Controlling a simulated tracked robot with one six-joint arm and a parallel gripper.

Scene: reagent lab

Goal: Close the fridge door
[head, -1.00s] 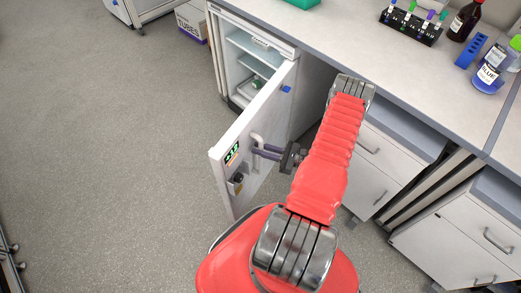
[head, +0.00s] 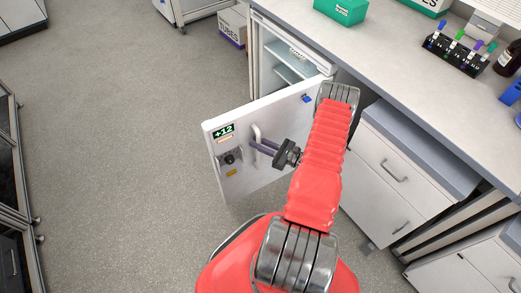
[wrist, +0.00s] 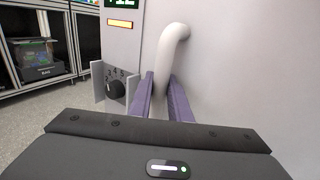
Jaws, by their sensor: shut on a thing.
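The white fridge door (head: 262,108) stands wide open, swung out from the fridge (head: 292,62) under the bench. The fridge's shelves show through the gap above the door. The door's outer face carries a green "+12" display, a dial and a pale curved handle (head: 257,134). My gripper (head: 262,146) is shut on that handle. In the wrist view the handle (wrist: 176,45) runs down between the two purple fingers (wrist: 160,98), one on each side of it. The handle's lower end is hidden behind the gripper body.
The bench top (head: 385,65) holds a green box (head: 341,10), a tube rack (head: 455,54) and bottles. A drawer cabinet (head: 395,170) stands close right of my arm. A "TUBES" box (head: 232,25) lies left of the fridge. The floor (head: 110,130) at left is clear.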

